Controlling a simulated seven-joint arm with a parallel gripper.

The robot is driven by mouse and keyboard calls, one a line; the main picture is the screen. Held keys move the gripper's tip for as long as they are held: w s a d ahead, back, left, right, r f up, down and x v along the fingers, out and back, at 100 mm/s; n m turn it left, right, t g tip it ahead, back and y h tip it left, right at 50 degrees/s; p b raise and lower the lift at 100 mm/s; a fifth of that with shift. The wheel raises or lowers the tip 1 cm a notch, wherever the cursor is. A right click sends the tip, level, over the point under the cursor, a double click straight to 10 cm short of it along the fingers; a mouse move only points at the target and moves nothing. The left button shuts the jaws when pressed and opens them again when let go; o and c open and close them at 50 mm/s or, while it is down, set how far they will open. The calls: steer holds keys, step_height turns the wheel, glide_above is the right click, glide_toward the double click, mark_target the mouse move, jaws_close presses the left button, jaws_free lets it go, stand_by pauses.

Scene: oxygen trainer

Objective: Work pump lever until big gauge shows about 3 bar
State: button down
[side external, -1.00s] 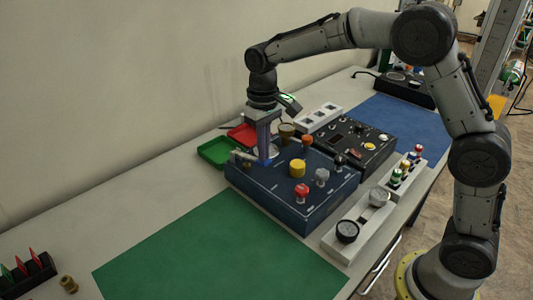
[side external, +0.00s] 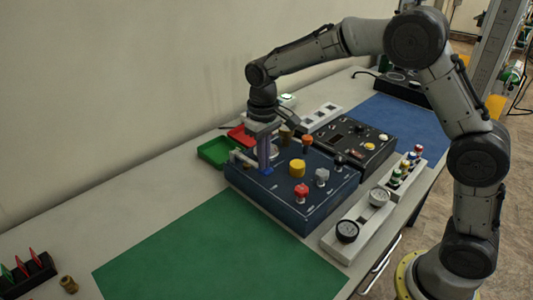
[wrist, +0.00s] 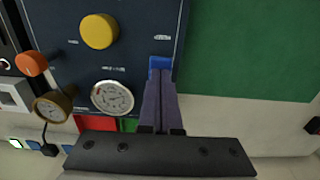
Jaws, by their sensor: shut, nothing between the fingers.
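My gripper (side external: 266,165) is shut and empty, pointing down at the far left part of the dark blue panel (side external: 250,188). In the wrist view, its closed fingers (wrist: 160,68) end in blue tips over the panel's edge. A pale bar (side external: 240,156) shows beside the fingers in the side view; it may be the pump lever, and I cannot tell whether they touch. A white-faced gauge (wrist: 112,97) sits left of the fingers in the wrist view. Its needle is too small to read. A brass-rimmed gauge (wrist: 52,106) is further left.
The panel carries a yellow knob (side external: 297,166), a red knob (side external: 301,192), a grey knob (side external: 321,176) and an orange knob (side external: 307,142). Green (side external: 214,152) and red trays lie behind. Two gauges sit on a pale strip (side external: 334,243). The green mat (side external: 215,250) is clear.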

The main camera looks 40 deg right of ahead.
steer(key=shift+f, duration=0.5)
steer(key=shift+r, duration=0.15)
steer(key=shift+r, duration=1.75)
steer(key=shift+f, duration=1.9)
steer(key=shift+r, duration=0.15)
